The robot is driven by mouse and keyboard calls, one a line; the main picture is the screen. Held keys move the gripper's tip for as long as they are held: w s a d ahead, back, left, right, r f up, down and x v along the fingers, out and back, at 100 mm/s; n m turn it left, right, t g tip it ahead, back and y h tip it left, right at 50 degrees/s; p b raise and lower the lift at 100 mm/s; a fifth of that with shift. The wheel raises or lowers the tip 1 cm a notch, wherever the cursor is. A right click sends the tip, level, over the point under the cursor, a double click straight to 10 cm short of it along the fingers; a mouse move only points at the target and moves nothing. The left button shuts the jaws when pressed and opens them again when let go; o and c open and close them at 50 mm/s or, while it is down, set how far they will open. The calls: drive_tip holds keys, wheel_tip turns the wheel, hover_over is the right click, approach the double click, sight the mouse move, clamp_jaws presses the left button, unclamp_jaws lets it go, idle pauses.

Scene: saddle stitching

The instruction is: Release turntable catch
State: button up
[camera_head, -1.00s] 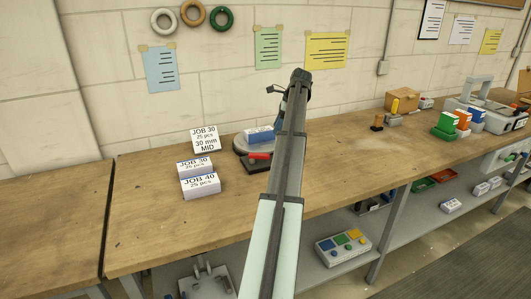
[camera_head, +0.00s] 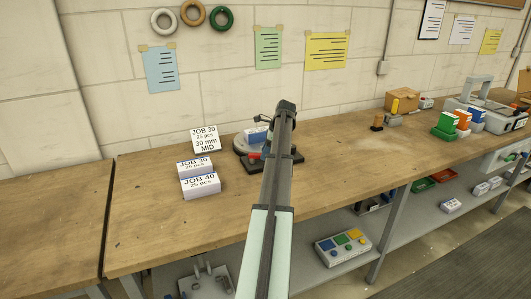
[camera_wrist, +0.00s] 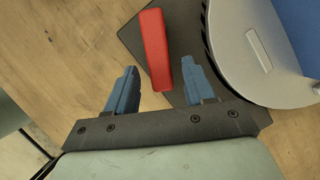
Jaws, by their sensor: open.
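The turntable is a round grey disc (camera_wrist: 235,45) beside a dark base plate (camera_wrist: 135,38). It also shows in the head view (camera_head: 240,146), partly behind my arm. A red catch lever (camera_wrist: 154,45) lies over the dark plate, next to the disc's edge. A blue block (camera_wrist: 300,25) sits on the disc. My gripper (camera_wrist: 158,65) is open, its two blue fingers on either side of the lever's near end. Gaps show between the lever and both fingers; their height relative to it is hard to tell.
A JOB 30 MID sign (camera_head: 205,139) and two labelled boxes, JOB 30 (camera_head: 195,168) and JOB 40 (camera_head: 200,186), stand left of the turntable.

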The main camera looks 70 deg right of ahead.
drive_tip(key=shift+f, duration=0.2)
drive_tip(key=shift+c, duration=0.4)
clamp_jaws()
